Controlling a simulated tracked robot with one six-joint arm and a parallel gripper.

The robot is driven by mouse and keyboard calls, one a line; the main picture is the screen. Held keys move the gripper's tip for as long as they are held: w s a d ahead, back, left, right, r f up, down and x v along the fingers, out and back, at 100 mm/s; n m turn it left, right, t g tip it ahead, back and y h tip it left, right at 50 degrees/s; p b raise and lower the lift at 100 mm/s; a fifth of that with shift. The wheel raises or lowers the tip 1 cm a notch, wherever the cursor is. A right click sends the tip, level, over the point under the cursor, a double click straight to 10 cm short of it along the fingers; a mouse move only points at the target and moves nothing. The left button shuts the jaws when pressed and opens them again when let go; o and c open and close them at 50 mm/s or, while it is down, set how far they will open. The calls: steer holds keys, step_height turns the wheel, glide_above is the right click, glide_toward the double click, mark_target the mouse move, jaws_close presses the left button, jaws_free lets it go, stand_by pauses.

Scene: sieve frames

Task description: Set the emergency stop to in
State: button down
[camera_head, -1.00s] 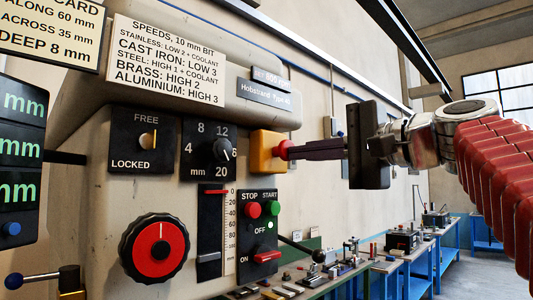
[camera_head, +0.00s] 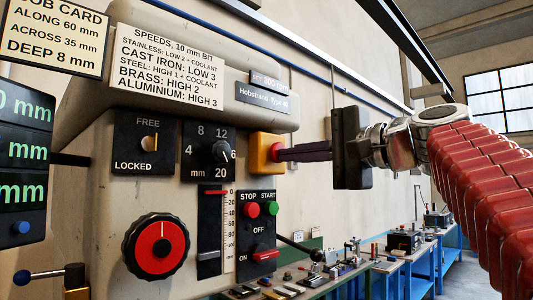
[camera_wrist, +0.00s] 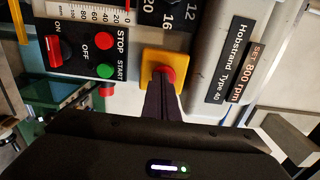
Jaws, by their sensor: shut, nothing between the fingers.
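The emergency stop is a red mushroom button (camera_head: 281,152) on a yellow box (camera_head: 262,153) on the right side of the drill head. My gripper (camera_head: 284,154) is shut and empty. Its dark fingers point left, and their tips are at the face of the red button. In the wrist view the fingertips (camera_wrist: 163,80) overlap the red button (camera_wrist: 164,73), which is partly hidden behind them, on the yellow box (camera_wrist: 149,64). The tips look in contact, but how far in the button sits is hard to tell.
Below the box are a red STOP button (camera_head: 251,210), a green START button (camera_head: 271,209) and a red ON/OFF switch (camera_head: 265,255). A dial (camera_head: 222,148) and a red handwheel (camera_head: 156,247) sit to the left. Workbenches (camera_head: 395,262) stand behind; the space around my gripper is clear.

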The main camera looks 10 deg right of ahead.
steer(key=shift+s+r, duration=0.1)
steer(key=v, duration=1.4)
steer(key=shift+a+f, duration=0.1)
steer(key=shift+f, duration=0.15)
stand_by(0.4)
